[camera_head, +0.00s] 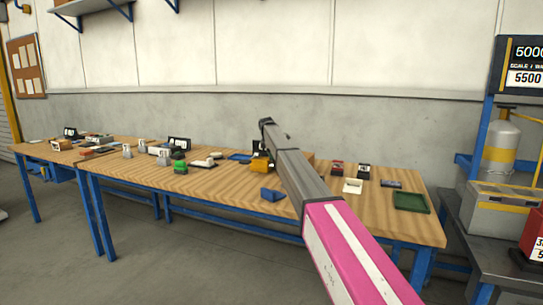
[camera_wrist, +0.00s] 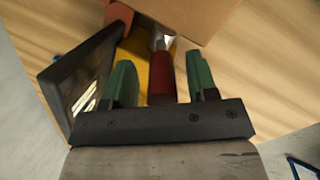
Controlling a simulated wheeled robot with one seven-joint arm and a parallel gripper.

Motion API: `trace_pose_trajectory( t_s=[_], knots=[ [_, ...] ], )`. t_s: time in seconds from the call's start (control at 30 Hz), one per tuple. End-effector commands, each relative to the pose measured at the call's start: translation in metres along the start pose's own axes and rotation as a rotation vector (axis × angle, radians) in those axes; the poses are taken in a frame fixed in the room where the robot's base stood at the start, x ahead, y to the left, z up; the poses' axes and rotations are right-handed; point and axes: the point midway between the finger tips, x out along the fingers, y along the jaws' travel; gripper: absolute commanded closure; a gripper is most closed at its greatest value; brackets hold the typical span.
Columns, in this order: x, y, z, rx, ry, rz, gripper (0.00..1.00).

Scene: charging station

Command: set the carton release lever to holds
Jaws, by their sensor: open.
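In the wrist view a red lever handle (camera_wrist: 161,78) on a metal shaft (camera_wrist: 159,40) stands between the green fingers of my gripper (camera_wrist: 161,74). The gripper is open, with a visible gap on each side of the handle. A yellow body (camera_wrist: 133,48) lies behind the lever, and a brown carton (camera_wrist: 190,14) is just beyond it. In the head view the yellow device (camera_head: 261,164) is on the wooden table, by the end of my arm. The lever itself is hidden there, and I cannot read its setting.
A dark framed panel (camera_wrist: 82,82) stands close to the left finger in the wrist view. On the table (camera_head: 225,187) are a blue block (camera_head: 272,194), a green tray (camera_head: 410,202) and several small items. Bare wood lies around the blue block.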

Motion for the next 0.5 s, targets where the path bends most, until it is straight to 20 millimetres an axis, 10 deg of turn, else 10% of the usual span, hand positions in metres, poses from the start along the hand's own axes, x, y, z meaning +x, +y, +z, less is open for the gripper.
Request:
trace_pose_trajectory(
  t_s=[0.5],
  knots=[
    [-0.072, 0.000, 0.000, 0.000, 0.000, 0.001, 0.47]
  ],
)
